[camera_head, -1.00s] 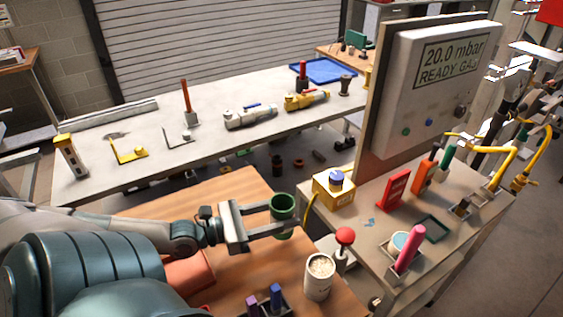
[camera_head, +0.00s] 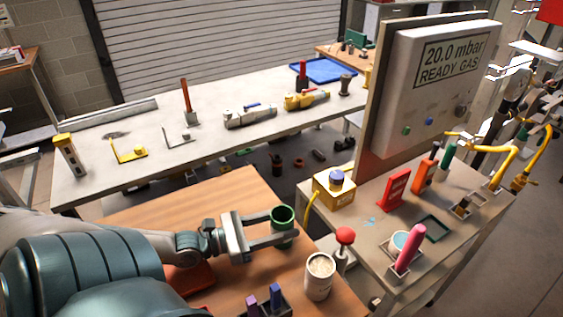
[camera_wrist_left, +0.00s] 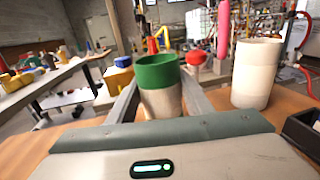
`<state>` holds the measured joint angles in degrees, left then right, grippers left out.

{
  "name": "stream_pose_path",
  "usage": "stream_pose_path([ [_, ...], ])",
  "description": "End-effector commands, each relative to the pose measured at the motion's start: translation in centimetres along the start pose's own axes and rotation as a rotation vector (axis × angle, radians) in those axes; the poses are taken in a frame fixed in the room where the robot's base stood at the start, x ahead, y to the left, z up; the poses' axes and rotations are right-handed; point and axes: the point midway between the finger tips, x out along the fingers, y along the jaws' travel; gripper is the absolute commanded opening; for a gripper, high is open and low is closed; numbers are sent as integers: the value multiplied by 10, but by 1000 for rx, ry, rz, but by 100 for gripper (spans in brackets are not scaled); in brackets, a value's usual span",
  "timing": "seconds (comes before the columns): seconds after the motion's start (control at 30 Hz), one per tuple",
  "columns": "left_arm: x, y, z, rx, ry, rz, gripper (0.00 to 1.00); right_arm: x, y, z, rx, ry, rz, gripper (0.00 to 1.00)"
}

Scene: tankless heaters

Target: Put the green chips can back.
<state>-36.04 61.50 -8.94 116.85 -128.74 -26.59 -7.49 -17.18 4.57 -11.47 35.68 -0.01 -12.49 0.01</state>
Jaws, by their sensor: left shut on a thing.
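The green chips can (camera_head: 282,216) is upright between the fingers of my left gripper (camera_head: 285,228), at the right side of the wooden table. In the left wrist view the can (camera_wrist_left: 158,73) has a green upper part and a paler lower part, with a finger along each side. My left gripper is shut on it. The can's base is hidden, so I cannot tell whether it touches the wood. My right gripper is not in view.
A white can (camera_head: 319,278) stands close by on the wooden table (camera_head: 215,197), near a holder with purple and blue items (camera_head: 275,294). A red knob (camera_head: 345,236) stands just right. The panel bench holds a green square frame (camera_head: 432,228) and a yellow box (camera_head: 333,189).

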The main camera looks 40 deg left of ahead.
Motion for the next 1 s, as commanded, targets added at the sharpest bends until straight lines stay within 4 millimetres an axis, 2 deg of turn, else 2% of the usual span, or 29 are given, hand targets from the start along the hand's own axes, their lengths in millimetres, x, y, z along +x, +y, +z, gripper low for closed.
stream_pose_path([
  [0.03, 0, 0, 0, 0, -2, 0, 13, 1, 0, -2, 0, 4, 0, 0],
  [0.07, 0, 0, -1, 0, 0, 0, 48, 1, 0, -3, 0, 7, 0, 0],
  [0.13, 0, 0, -1, 0, 0, 0, 64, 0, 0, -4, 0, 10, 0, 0],
  [0.63, 0, 0, 3, 0, 1, 0, 64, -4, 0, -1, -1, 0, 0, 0],
  [1.0, -26, -1, 0, -1, 4, -2, 64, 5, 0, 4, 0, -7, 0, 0],
])
